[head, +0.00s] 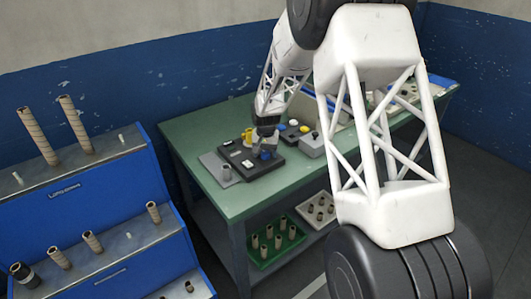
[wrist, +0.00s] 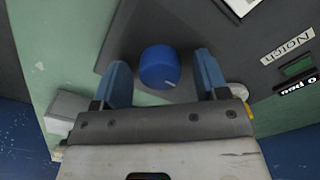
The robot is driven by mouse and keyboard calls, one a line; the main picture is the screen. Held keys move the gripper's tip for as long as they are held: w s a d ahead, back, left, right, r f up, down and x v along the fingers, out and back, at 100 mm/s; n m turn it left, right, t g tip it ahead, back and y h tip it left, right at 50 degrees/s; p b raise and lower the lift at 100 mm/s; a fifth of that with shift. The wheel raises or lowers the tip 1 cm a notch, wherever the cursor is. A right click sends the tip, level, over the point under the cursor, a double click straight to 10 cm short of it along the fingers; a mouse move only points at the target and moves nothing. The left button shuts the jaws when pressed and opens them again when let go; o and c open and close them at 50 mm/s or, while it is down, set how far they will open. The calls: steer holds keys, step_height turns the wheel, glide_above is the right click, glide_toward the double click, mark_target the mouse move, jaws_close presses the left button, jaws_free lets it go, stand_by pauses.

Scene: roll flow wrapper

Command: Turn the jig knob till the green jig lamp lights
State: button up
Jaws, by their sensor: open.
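The blue knob (wrist: 160,66) sits on a dark grey plate in the wrist view, with a short pale mark near its lower edge. My gripper (wrist: 163,74) is open, its two blue fingers on either side of the knob, with a visible gap at each side. In the head view my gripper (head: 267,135) is over the dark jig (head: 258,166) on the green bench, and the blue knob (head: 265,155) shows just below it. I cannot make out a lit green lamp. A pale round part (wrist: 237,91) is partly behind the right finger.
A "Notch" label (wrist: 287,46) and a small green display (wrist: 297,67) are beside the knob. On the bench (head: 190,148), a grey box (head: 312,146) stands right of the jig. Blue stepped racks (head: 90,205) with rolls stand at left. Trays (head: 270,262) sit below.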

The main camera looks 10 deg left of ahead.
steer(key=c, duration=0.9)
steer(key=m, duration=1.1)
steer(key=shift+m, duration=0.4)
stand_by(0.4)
steer(key=o, duration=0.9)
